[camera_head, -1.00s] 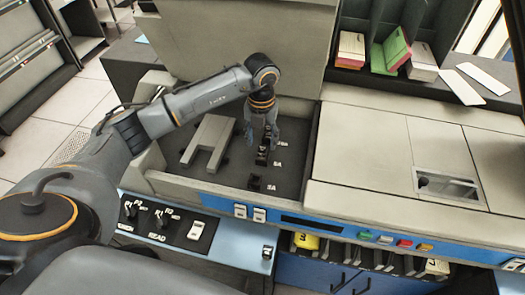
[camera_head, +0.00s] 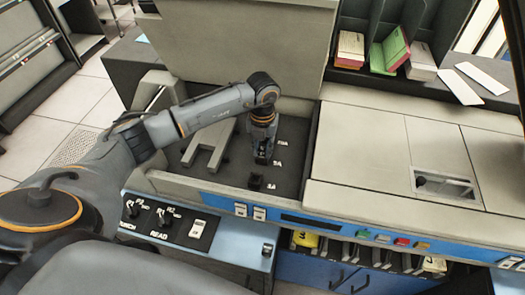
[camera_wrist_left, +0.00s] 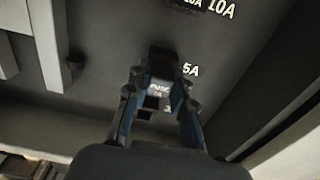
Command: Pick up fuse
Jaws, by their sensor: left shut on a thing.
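My left gripper (camera_head: 263,157) points down into the dark recessed fuse panel (camera_head: 232,172). It is at the row printed 5A. In the left wrist view, its two blue-grey fingers (camera_wrist_left: 157,82) are closed in on a small fuse (camera_wrist_left: 156,91) with faint white print. A dark block (camera_wrist_left: 163,60) lies at the fingertips beside the 5A label; I cannot tell whether the fuse is still seated there. Another black holder (camera_head: 255,182) sits by the 3A label. A further one (camera_wrist_left: 187,4) is cut off by the wrist view's top edge near 10A. My right gripper is not in view.
A grey forked block (camera_head: 210,146) lies left of the gripper in the recess. Raised walls bound the recess, with a flat beige cover (camera_head: 365,150) to its right. Card stacks (camera_head: 390,52) stand at the back right. Switches (camera_head: 165,217) line the front left.

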